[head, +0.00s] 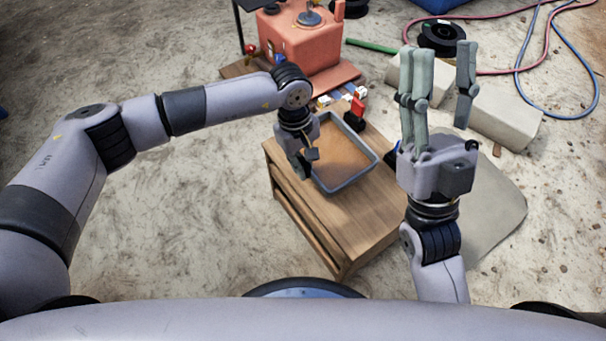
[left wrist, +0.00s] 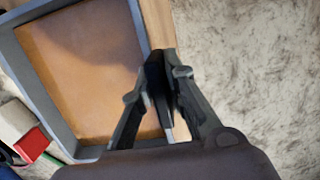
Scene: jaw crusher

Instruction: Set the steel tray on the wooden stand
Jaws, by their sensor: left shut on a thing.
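The steel tray (head: 357,179) is a shallow grey rectangular pan with a brown-orange inside. It lies flat over the left and far part of the wooden stand (head: 370,215). I cannot tell whether it touches the top or hangs just above it. My left gripper (head: 307,170) is shut on the tray's left wall. In the left wrist view the fingers (left wrist: 163,115) pinch the tray's rim (left wrist: 38,85), beside a strip of the stand's wood (left wrist: 157,22). My right gripper (head: 437,50) is open and empty, fingers pointing up, right of the stand.
A red-orange machine (head: 300,45) stands behind the stand, with small coloured items (head: 345,97) between them. Pale blocks (head: 505,118) and a black spool (head: 441,37) lie at the back right, near hoses (head: 530,60). The floor at the left is clear.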

